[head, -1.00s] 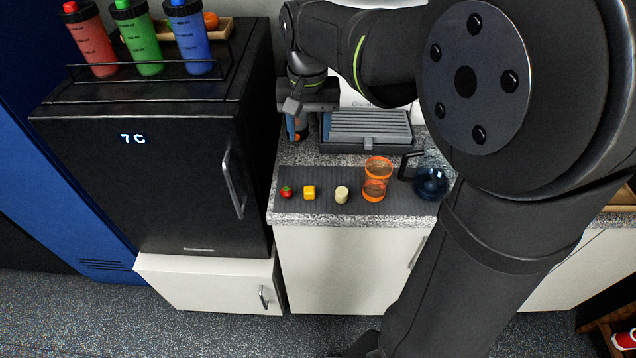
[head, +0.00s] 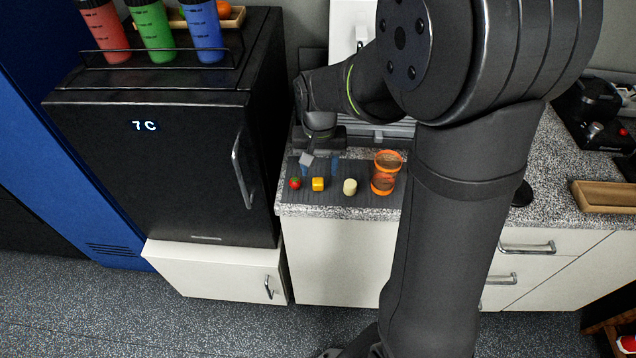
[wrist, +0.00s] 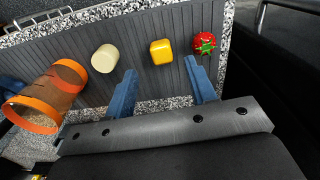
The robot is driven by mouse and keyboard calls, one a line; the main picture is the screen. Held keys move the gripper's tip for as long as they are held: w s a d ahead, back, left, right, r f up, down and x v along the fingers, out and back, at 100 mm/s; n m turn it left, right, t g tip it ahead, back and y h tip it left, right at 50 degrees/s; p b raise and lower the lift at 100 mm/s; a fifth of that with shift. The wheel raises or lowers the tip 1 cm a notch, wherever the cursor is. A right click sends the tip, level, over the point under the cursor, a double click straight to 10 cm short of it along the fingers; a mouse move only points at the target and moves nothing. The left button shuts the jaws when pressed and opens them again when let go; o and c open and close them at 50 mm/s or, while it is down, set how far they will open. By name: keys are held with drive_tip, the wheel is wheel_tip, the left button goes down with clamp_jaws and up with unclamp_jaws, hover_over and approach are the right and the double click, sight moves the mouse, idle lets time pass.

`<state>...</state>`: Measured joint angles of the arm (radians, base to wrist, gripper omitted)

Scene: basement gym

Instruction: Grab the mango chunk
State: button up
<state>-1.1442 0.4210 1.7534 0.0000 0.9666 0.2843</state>
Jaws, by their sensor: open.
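The mango chunk, a yellow-orange cube (head: 318,184), lies on a dark grey mat (head: 291,199) on the counter, between a strawberry and a banana slice. In the wrist view the mango chunk (wrist: 161,52) is beyond the fingertips, roughly midway between them sideways. My gripper (wrist: 160,75) has two blue fingers, open and empty, apart from the cube. In the head view my gripper (head: 322,163) is just behind the row of fruit, partly hidden by my wrist.
The red strawberry (head: 295,183) is left of the cube and the pale banana slice (head: 350,187) is right. An orange-rimmed clear container (head: 384,183) stands farther right. A black fridge (head: 170,165) borders the counter at left.

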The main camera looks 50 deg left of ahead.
sight(318, 180)
drive_tip(key=shift+s+f, duration=0.2)
drive_tip(key=shift+f, duration=1.75)
drive_tip(key=c, duration=1.1)
drive_tip(key=shift+o, duration=0.2)
